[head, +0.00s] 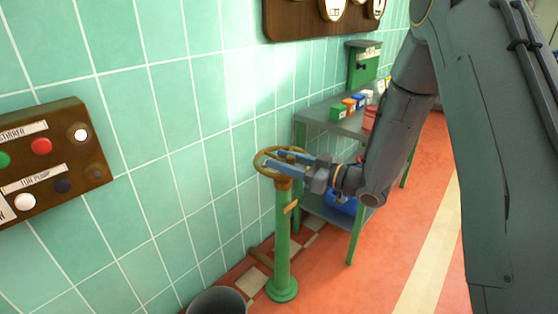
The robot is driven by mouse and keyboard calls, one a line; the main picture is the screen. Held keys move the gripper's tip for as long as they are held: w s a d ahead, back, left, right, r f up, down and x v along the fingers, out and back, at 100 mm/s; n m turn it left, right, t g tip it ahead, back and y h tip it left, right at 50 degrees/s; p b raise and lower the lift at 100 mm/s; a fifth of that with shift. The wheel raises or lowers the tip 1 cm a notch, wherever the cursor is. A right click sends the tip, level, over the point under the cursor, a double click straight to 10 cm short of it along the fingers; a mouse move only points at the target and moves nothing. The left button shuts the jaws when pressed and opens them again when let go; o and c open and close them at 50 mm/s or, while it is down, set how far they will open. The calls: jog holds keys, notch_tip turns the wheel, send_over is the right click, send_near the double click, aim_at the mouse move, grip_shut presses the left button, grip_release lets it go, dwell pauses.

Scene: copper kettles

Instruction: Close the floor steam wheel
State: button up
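The floor steam wheel (259,165) is a brass-coloured ring lying about level on top of a green post (282,240) that stands on the floor by the wall. My gripper (272,157) reaches in from the right at the height of the wheel. Its two blue-grey fingers lie across the ring, with a gap between them. The fingers hide part of the wheel's middle and right side. I cannot tell whether they touch the rim or a spoke. A small tag (291,206) hangs on the post.
A green-legged metal table (318,128) with small coloured boxes (347,104) stands behind my gripper. A dark bucket (217,301) is at the bottom, left of the post. A wooden button panel (50,160) is on the tiled wall. The orange floor (400,235) to the right is clear.

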jog(key=shift+x, duration=0.8)
grip_shut()
jog(key=shift+d+t, duration=0.1)
jog(key=shift+t, duration=0.2)
